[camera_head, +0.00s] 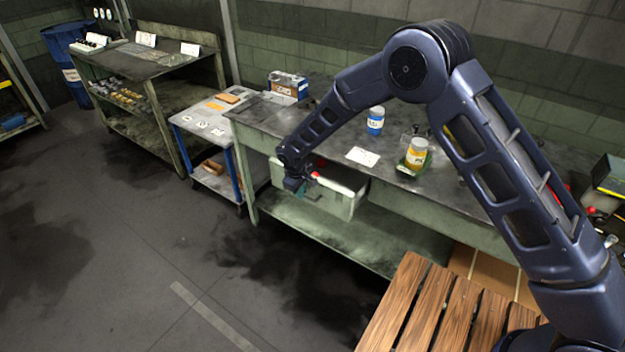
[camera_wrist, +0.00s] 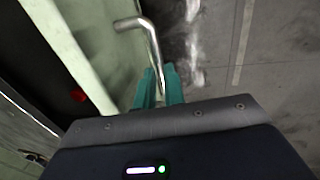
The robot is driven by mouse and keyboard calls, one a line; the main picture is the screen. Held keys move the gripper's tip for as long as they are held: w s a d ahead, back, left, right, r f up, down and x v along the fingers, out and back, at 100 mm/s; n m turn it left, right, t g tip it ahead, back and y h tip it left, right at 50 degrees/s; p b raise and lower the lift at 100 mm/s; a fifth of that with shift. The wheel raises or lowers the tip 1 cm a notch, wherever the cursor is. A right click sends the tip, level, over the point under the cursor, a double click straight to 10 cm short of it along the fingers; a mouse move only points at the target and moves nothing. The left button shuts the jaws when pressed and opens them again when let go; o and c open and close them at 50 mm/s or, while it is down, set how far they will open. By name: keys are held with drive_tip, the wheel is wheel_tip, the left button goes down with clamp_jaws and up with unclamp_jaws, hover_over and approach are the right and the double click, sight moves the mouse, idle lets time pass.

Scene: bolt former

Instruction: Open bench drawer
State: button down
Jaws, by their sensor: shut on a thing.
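The bench drawer (camera_head: 342,203) is a pale green box under the top of the grey-green workbench (camera_head: 268,122). It stands partly pulled out, and part of its inside shows. In the wrist view its pale green front panel (camera_wrist: 96,45) carries a bent metal bar handle (camera_wrist: 152,38). My gripper (camera_head: 308,193) is at the drawer's front, with my wrist covering part of it in the head view. In the wrist view the teal fingers of my gripper (camera_wrist: 159,84) are closed on the handle. The fingertips' exact contact is partly hidden.
A blue-lidded jar (camera_head: 375,121), a yellow jar (camera_head: 416,154) and a white card (camera_head: 362,156) are on the bench top. A small cart (camera_head: 207,120) stands left of the bench. A slatted wooden surface (camera_head: 425,310) is in front. The floor at left is clear.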

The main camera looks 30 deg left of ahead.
drive_tip(key=s, duration=1.4)
drive_tip(key=shift+s, duration=0.15)
drive_tip(key=c, duration=1.8)
unclamp_jaws()
drive_tip(key=shift+o, duration=0.2)
wheel_tip(320, 180, up, 11)
drive_tip(key=s, duration=0.2)
drive_tip(key=shift+f, duration=0.2)
